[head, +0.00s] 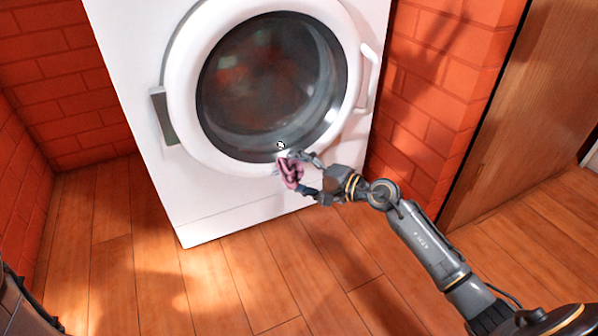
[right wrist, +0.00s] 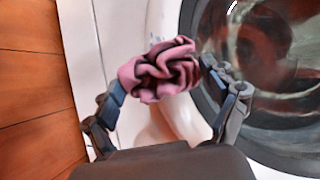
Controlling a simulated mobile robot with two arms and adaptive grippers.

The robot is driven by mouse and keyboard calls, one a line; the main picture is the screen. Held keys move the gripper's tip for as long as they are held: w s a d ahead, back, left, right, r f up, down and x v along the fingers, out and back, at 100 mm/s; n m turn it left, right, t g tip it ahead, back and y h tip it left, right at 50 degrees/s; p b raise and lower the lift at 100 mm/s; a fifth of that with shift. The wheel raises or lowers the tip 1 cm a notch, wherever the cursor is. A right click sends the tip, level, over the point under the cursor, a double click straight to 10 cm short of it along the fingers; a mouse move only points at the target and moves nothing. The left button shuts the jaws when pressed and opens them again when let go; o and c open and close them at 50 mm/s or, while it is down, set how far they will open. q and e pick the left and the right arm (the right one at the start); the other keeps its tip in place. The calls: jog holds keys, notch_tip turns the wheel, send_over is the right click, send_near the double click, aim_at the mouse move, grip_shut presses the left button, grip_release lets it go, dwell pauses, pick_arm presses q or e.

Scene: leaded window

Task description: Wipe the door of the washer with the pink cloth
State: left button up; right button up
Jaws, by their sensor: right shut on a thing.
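The white washer (head: 130,60) stands against the brick wall with its round door (head: 270,75) facing me; the door has a white ring and dark glass. The door also shows at the right of the right wrist view (right wrist: 265,50). The pink cloth (head: 291,172) is crumpled between the fingers of my right gripper (head: 303,176), at the lower edge of the door ring. In the right wrist view the cloth (right wrist: 160,72) is bunched between the fingertips. Whether it touches the door is unclear. My left gripper is not in view.
A white handle (head: 368,78) sticks out at the door's right side, and a grey hinge plate (head: 163,115) sits at its left. Red brick walls (head: 70,70) flank the washer. A wooden door (head: 530,90) is at the right. The wooden floor (head: 190,290) in front is clear.

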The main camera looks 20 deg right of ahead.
aim_at(285, 177)
jog(key=shift+a+p, duration=0.8)
jog(key=shift+a, duration=0.95)
jog(key=shift+a+r+p, duration=0.2)
jog(key=shift+a+p, duration=0.45)
jog(key=shift+a, duration=0.3)
jog(key=shift+a+p, duration=0.3)
jog(key=shift+a, duration=0.3)
jog(key=shift+c, duration=1)
jog(key=shift+a+f, duration=0.1)
jog(key=shift+a, duration=0.1)
jog(key=shift+s+p, duration=0.3)
jog(key=shift+s, duration=0.3)
jog(key=shift+s+d+p, duration=0.15)
jog(key=shift+s+p, duration=0.4)
jog(key=shift+s, duration=1.85)
jog(key=shift+s, duration=0.1)
